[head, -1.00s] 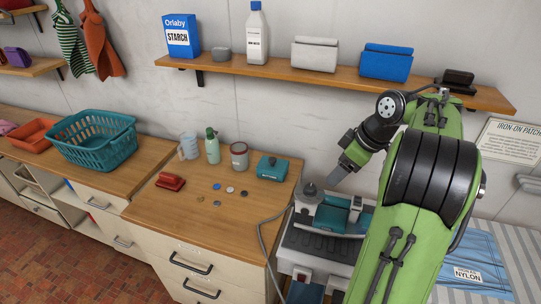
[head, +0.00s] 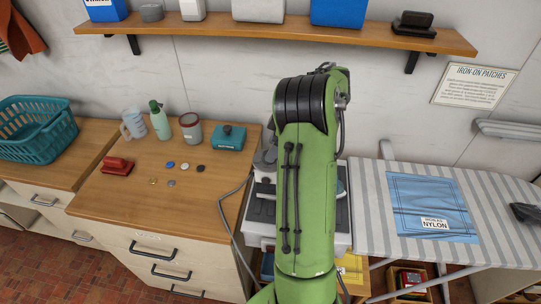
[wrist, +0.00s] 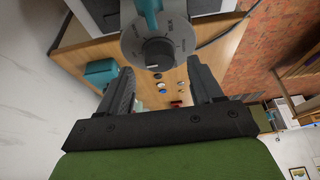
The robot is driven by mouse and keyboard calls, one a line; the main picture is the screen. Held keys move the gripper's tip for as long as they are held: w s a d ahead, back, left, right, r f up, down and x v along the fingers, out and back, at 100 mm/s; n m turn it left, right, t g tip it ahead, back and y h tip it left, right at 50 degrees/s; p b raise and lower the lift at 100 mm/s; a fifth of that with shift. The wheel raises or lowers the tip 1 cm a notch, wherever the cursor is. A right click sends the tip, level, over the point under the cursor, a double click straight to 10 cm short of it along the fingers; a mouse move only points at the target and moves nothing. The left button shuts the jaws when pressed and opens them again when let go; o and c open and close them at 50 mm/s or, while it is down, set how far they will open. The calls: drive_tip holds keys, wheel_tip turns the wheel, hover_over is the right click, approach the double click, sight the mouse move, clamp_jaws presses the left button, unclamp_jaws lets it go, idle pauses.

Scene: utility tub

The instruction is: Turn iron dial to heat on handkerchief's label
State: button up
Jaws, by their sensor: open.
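The blue handkerchief (head: 408,192) lies flat on the striped ironing board, its white label (head: 434,223) reading NYLON. In the wrist view, the iron's dark round dial (wrist: 158,52) sits on a grey disc (wrist: 133,44) with small lettering around it. I cannot read the dial's setting for certain. The iron's teal part (wrist: 150,10) shows above the dial. My gripper (wrist: 161,68) is open and empty, its two fingers on either side of the dial's line, seemingly a little short of it. In the head view my arm hides the gripper and most of the iron.
A wooden counter (head: 110,195) at left holds a red brush (head: 117,167), several buttons, a mug, bottle, jar and teal box (head: 230,138). A cord runs beside the iron's stand. A shelf (head: 280,38) spans the wall above.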

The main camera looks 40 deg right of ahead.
drive_tip(key=x, duration=0.2)
drive_tip(key=shift+w+f, duration=0.15)
drive_tip(key=shift+f, duration=0.05)
drive_tip(key=c, duration=1)
drive_tip(key=shift+c, duration=0.2)
drive_tip(key=shift+a+m+b, duration=0.1)
drive_tip(key=shift+m+b, duration=0.25)
drive_tip(key=shift+m, duration=0.05)
drive_tip(key=shift+m+t+h+b, duration=0.4)
drive_tip(key=shift+m+h+b, duration=0.1)
drive_tip(key=shift+m+b, duration=0.4)
drive_tip(key=m+h+b, duration=0.1)
drive_tip(key=m, duration=0.1)
drive_tip(key=shift+a+m+b, duration=0.15)
drive_tip(key=shift+m+b, duration=0.15)
drive_tip(key=shift+m, duration=0.1)
drive_tip(key=m+h+b, duration=0.1)
drive_tip(key=m, duration=0.2)
drive_tip(key=shift+a, duration=0.1)
drive_tip(key=shift+m+h+b, duration=0.4)
drive_tip(key=shift+m+h, duration=0.3)
drive_tip(key=shift+m, duration=1)
